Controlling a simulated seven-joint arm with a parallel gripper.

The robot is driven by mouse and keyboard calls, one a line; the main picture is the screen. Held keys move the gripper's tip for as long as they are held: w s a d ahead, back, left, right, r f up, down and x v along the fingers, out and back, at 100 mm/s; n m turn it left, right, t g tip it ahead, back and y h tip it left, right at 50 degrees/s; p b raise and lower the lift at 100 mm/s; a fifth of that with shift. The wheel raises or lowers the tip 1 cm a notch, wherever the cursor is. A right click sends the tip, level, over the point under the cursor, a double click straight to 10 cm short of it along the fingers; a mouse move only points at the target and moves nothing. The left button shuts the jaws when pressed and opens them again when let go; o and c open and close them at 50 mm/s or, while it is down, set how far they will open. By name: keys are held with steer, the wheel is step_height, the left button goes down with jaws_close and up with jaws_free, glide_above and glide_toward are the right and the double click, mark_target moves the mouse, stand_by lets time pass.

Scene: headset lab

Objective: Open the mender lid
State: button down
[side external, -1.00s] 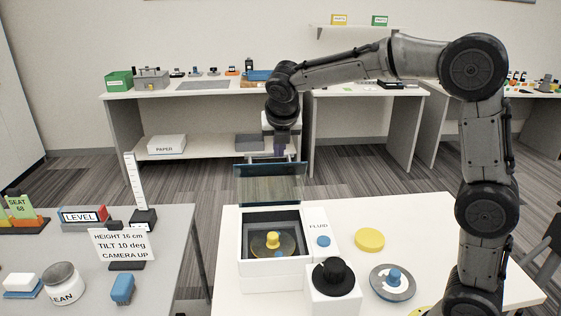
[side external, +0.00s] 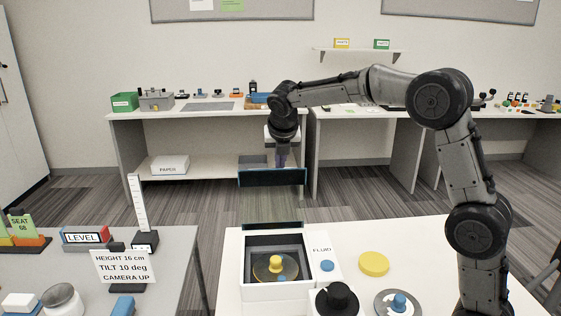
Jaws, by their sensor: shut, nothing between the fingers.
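The mender is a white box (side external: 251,284) on the white table, with its dark inside showing.
To the right of the mender are a blue button marked FLUID (side external: 326,266), a black knob (side external: 337,298), a yellow disc (side external: 374,263) and a grey disc with a blue knob (side external: 398,302). A grey table with a sign (side external: 122,266) stands to the left.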

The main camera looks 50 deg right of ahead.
steer(key=s+a+r+t, duration=0.1)
steer(key=s+r, duration=0.3)
steer(key=r, duration=0.4)
steer(key=s+a+r, duration=0.1)
steer(key=s+r, duration=0.4)
steer(key=r, duration=0.3)
steer(key=s+a+f+m+y, duration=0.25)
steer(key=s+m, duration=0.25)
steer(key=s, duration=0.6)
steer(key=s+a+f+m+y, duration=0.1)
steer(key=s+a+f+m, duration=0.2)
steer(key=s+f+m, duration=0.4)
steer(key=s+a+f+m+y, duration=0.1)
steer(key=s+a+f+m, duration=0.2)
steer(key=s+f+m, duration=0.5)
steer(key=f+m, duration=0.1)
steer(key=m, duration=0.6)
steer(key=shift+s+f, duration=0.2)
steer(key=shift+f, duration=0.2)
